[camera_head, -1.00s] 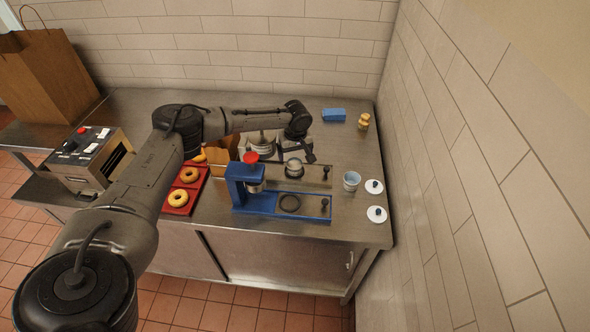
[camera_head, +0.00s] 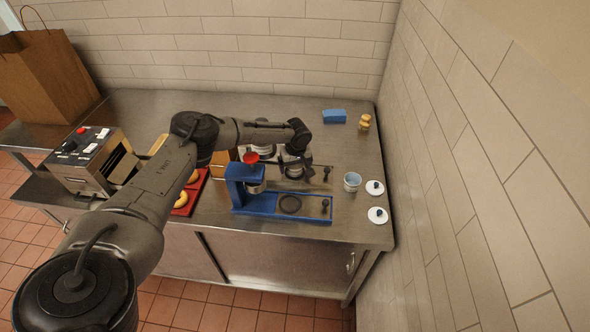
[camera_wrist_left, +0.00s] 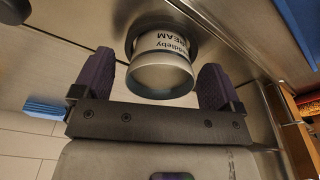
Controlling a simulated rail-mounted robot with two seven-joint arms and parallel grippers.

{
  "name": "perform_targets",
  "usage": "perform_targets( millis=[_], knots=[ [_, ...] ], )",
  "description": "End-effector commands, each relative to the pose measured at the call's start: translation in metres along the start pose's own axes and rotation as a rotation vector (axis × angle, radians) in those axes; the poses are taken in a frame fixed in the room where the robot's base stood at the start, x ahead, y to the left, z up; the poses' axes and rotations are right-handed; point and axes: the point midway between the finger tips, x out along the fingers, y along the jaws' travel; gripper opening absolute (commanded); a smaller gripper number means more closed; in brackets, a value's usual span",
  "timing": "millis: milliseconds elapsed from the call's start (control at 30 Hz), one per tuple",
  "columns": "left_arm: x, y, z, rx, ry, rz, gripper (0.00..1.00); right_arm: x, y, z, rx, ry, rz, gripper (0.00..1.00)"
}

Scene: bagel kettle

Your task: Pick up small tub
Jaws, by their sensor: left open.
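A small silver-white tub with dark lettering (camera_wrist_left: 160,65) stands between the fingers of my left gripper (camera_wrist_left: 158,85) in the left wrist view. The gripper is open, with a dark purple finger on each side of the tub and visible gaps. In the head view the tub (camera_head: 293,171) is partly hidden under my left gripper (camera_head: 296,165), behind the blue press stand. My right gripper is not in view.
The blue stand with a red knob (camera_head: 285,211) is just in front. A small blue cup (camera_head: 352,181) and two white lids (camera_head: 373,188) (camera_head: 378,216) lie to the right. A red bagel tray (camera_head: 192,207) is at left. A blue block (camera_head: 334,116) stands behind.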

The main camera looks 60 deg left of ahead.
Motion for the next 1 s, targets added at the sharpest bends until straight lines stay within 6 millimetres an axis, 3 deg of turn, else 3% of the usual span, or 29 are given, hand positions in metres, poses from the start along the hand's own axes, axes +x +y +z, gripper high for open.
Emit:
perform_targets(
  millis=[67,600,1000],
  knots=[
    [0.0,-0.0001,0.0001,0.0,0.0,0.0,0.88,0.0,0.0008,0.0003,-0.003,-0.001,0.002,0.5],
    [-0.0002,-0.0002,0.0001,0.0,0.0,0.0,0.36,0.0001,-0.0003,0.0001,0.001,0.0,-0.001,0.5],
    [-0.0082,0.0,-0.0009,0.0,-0.002,0.001,0.36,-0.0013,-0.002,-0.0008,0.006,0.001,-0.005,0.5]
  ],
)
